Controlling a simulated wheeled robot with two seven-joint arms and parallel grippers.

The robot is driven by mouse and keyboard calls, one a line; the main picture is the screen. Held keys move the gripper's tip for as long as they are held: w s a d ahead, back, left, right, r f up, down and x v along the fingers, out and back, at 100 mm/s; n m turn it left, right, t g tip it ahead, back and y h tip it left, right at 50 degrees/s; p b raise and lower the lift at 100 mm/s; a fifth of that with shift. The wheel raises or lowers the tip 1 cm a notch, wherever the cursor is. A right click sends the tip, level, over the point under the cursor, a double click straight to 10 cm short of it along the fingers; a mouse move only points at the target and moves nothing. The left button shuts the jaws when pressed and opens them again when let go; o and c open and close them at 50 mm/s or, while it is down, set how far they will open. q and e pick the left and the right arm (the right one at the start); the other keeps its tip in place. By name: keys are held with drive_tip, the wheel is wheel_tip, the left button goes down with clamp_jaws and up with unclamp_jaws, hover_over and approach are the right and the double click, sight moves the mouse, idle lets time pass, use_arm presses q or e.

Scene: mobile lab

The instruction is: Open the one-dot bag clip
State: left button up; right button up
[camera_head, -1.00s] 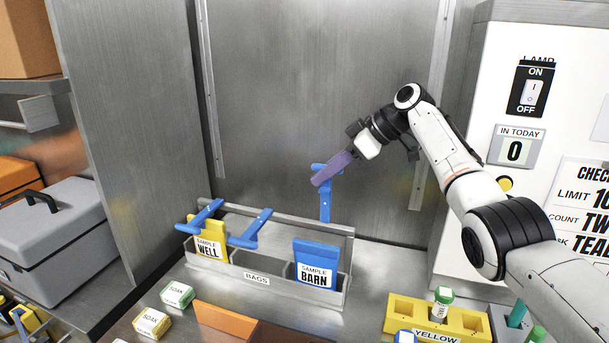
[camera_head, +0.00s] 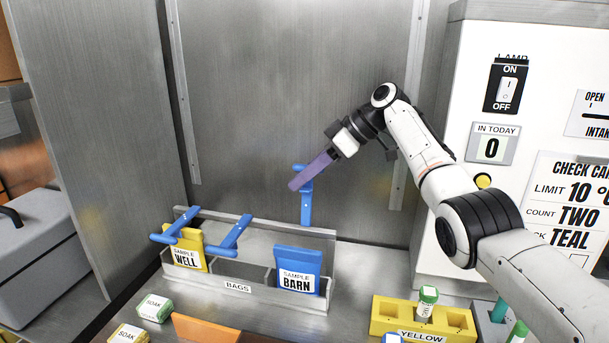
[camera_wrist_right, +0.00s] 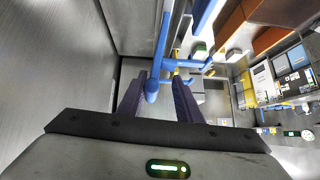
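Three blue bag clips stand along the bag rack in the head view: a left one (camera_head: 182,225) by the yellow WELL bag (camera_head: 187,247), a middle one (camera_head: 230,236), and a right one (camera_head: 306,208) upright behind the blue BARN bag (camera_head: 298,271). Their pale dots are too small to count. My right gripper (camera_head: 296,184), with purple fingers, is at the top of the right clip. In the right wrist view my fingers (camera_wrist_right: 158,80) are apart, with a blue clip's rounded end (camera_wrist_right: 152,88) showing between them. Contact cannot be told. My left gripper is out of view.
The metal rack (camera_head: 260,296) labelled BAGS stands before a steel back wall (camera_head: 290,80). A yellow vial block (camera_head: 385,318) is at front right, a white cabinet (camera_head: 455,110) at right.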

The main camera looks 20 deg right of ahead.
drive_tip(key=v, duration=1)
drive_tip(key=shift+b, duration=0.45)
drive_tip(key=shift+s+d+r, duration=0.1)
